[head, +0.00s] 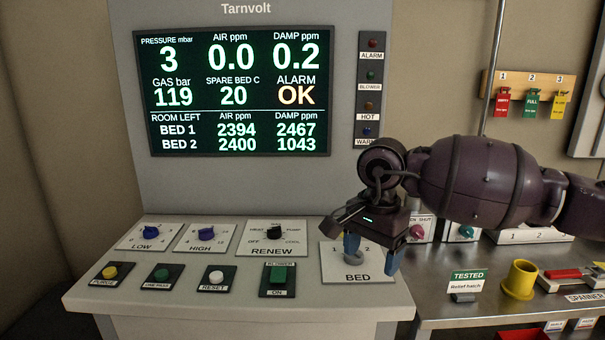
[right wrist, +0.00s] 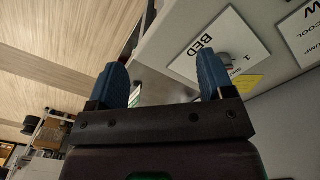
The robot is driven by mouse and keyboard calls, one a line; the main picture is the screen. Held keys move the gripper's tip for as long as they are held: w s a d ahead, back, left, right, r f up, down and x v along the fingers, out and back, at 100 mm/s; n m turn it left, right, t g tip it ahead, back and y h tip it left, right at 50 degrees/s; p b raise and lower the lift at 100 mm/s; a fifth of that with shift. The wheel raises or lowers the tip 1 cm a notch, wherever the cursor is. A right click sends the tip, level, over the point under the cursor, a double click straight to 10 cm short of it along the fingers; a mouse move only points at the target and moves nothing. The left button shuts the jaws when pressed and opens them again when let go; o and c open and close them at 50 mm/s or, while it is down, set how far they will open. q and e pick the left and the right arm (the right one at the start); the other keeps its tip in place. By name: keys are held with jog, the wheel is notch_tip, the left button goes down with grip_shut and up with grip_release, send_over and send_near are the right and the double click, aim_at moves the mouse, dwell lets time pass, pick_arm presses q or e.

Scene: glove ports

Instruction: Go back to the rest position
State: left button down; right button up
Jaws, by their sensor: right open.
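My right gripper (head: 372,258) is open, with its two blue fingers pointing down over the BED selector plate (head: 341,274) at the right end of the console. A grey BED knob (head: 354,258) shows beside the left finger, partly hidden by it. In the right wrist view my right gripper (right wrist: 160,76) has its fingers wide apart with nothing between them. The BED plate (right wrist: 209,37) lies past the right finger there, with its knob (right wrist: 225,58) close to that fingertip. I cannot tell whether they touch. My left gripper is not in view.
The console desk (head: 190,314) carries LOW, HIGH and RENEW knobs and several buttons. Its display (head: 235,90) reads ALARM OK. On the steel bench (head: 445,311) at right stand a yellow cup (head: 519,280) and a TESTED sign (head: 467,282). Coloured tags (head: 531,103) hang on the wall.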

jog(key=s+a+f+m+g+y, duration=0.3)
jog(key=s+a+f+m+y, duration=0.15)
jog(key=s+a+y, duration=0.2)
jog(key=s+a+f+m+g+y, duration=0.2)
jog(key=s+a+f+m+y, duration=0.3)
jog(key=a+y, duration=0.3)
jog(key=d+f+m+t+h, duration=0.1)
jog(key=d+f+m+t, duration=0.35)
jog(key=m, duration=0.75)
jog(key=d+f+m+t+h, duration=0.1)
jog(key=d+m+t, duration=0.4)
jog(key=m+t, duration=0.6)
jog(key=d+f+m+t+h, duration=0.25)
jog(key=d+m+t, duration=0.35)
jog(key=m, duration=0.7)
jog(key=s+d+f+m+g+h, duration=0.5)
jog(key=s+d+f+m+h, duration=0.5)
jog(key=s+d+f+m, duration=0.4)
notch_tip(320, 180, down, 5)
jog(key=s+m, duration=0.2)
jog(key=shift+s+d+r, duration=0.15)
jog(key=shift+s+r, duration=0.05)
jog(key=shift+s, duration=0.1)
jog(key=shift+g, duration=0.25)
